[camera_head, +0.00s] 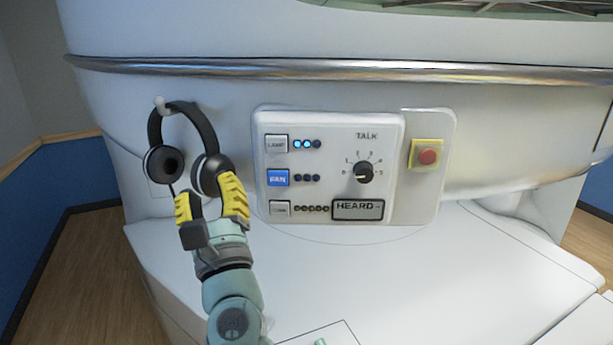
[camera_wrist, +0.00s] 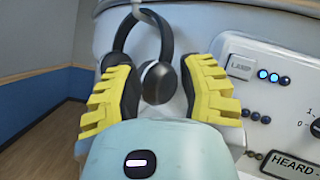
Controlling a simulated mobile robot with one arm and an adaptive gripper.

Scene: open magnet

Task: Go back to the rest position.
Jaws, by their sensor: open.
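My gripper (camera_head: 212,200) has yellow ridged fingers that stand apart with nothing between them. It is in front of the lower part of the black headphones (camera_head: 185,112), which hang by their band from a peg (camera_head: 160,103) on the white machine. One finger overlaps the right ear cup in the head view; I cannot tell whether they touch. In the wrist view my gripper (camera_wrist: 160,95) is spread, and the headphones (camera_wrist: 160,80) show between and beyond the fingers.
A control panel (camera_head: 390,150) with lit lamp dots, a blue FAN button (camera_head: 277,178), a knob (camera_head: 363,172) and a red button (camera_head: 428,156) is right of my gripper. A metal rail (camera_head: 330,69) runs above. A white ledge (camera_head: 440,270) lies below. Wooden floor (camera_head: 85,270) is open at left.

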